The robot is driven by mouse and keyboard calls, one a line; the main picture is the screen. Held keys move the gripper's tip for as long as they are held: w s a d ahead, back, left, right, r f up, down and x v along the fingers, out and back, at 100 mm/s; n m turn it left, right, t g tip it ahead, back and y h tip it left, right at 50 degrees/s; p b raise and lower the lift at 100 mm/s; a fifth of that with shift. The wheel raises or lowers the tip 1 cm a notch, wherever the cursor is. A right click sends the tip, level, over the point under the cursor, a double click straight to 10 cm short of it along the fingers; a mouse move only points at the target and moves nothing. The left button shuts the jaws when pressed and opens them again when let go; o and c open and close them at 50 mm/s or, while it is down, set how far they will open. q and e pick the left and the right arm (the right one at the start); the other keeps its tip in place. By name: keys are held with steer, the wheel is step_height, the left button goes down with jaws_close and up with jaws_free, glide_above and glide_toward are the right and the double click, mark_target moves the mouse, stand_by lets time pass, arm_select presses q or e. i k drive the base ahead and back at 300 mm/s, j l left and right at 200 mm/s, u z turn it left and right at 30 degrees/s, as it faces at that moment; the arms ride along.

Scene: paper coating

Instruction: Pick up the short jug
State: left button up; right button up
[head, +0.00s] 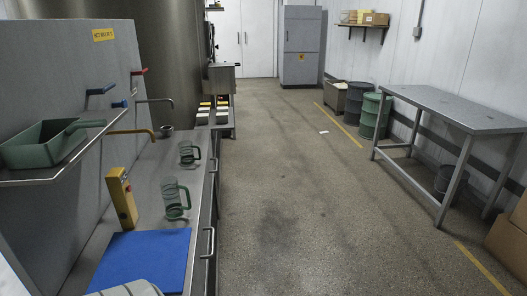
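Two clear jugs with green handles stand upright on the steel counter (149,170) at the left in the head view. The farther jug (187,153) looks smaller and squatter, with its handle to the right. The nearer jug (174,199) looks taller, also with its handle to the right. Distance makes their true sizes hard to compare, but the farther one appears to be the short jug.
A blue mat (145,262) lies on the near counter, with a yellow device (122,198) behind it. A green scoop (50,142) sits on a shelf at left. Taps overhang the counter. The floor (290,190) at right is clear up to a steel table (455,108).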

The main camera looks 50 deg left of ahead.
mark_target(191, 153)
steer(key=i+l+u, duration=0.25)
steer(key=i, duration=0.25)
steer(key=i+l+u, duration=0.25)
steer(key=i, duration=0.3)
steer(key=i+j+u, duration=0.2)
steer(key=u, duration=0.25)
steer(key=i+u, duration=0.8)
steer(key=u, duration=0.15)
steer(key=i+l+u, duration=0.1)
steer(key=i+u, duration=0.2)
steer(key=u, duration=0.15)
